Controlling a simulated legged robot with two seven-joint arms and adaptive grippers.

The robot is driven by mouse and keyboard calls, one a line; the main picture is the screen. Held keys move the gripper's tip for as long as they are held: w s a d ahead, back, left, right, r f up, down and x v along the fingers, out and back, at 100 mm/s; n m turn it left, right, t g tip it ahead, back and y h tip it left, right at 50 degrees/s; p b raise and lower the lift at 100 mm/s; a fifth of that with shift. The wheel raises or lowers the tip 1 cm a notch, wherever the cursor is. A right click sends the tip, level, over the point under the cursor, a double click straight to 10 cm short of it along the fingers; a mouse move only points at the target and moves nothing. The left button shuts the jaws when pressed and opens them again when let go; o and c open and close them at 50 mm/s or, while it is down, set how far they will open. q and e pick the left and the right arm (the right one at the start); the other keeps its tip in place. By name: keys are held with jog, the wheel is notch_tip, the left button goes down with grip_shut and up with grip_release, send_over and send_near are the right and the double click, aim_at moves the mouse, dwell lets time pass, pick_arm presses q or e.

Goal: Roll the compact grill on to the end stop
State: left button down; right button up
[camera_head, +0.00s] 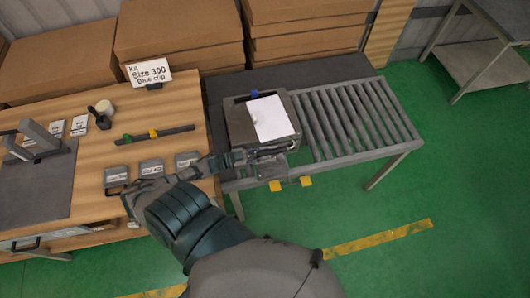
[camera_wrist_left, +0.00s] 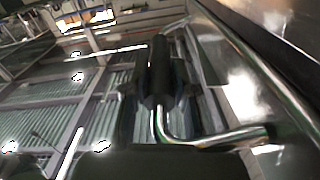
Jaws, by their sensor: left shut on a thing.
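The compact grill (camera_head: 237,123) is a dark grey box with a white sheet (camera_head: 270,117) on top. It sits at the left end of the roller conveyor (camera_head: 345,118). My left gripper (camera_head: 240,158) reaches in from the left to the grill's front side and is shut on its handle. In the left wrist view, the metal handle (camera_wrist_left: 162,122) runs between the dark fingers (camera_wrist_left: 160,75), beside the shiny grill wall (camera_wrist_left: 245,85). I cannot make out the end stop for certain. My right gripper is not in view.
Bare rollers extend right of the grill. Yellow blocks (camera_head: 275,186) (camera_head: 306,180) stick out at the conveyor's front. The wooden bench (camera_head: 90,185) on the left holds labelled grey pieces (camera_head: 152,167) and a sign (camera_head: 149,71). Cardboard boxes (camera_head: 180,40) stand behind.

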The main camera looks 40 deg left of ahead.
pick_arm(q)
jog(key=shift+w+a+r, duration=0.1)
jog(key=shift+w+r, duration=0.05)
jog(key=shift+r, duration=0.1)
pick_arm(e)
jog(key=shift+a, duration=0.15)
pick_arm(q)
jog(key=c, duration=1.1)
grip_release()
jog(key=shift+o, duration=0.8)
jog(key=shift+f, duration=0.15)
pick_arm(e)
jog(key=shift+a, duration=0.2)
pick_arm(q)
jog(key=shift+s+a, duration=0.15)
jog(key=shift+s, duration=0.15)
jog(key=v, duration=1.1)
jog(key=shift+s+a, duration=0.15)
jog(key=shift+a, duration=0.05)
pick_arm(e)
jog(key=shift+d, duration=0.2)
pick_arm(q)
jog(key=shift+f, duration=0.1)
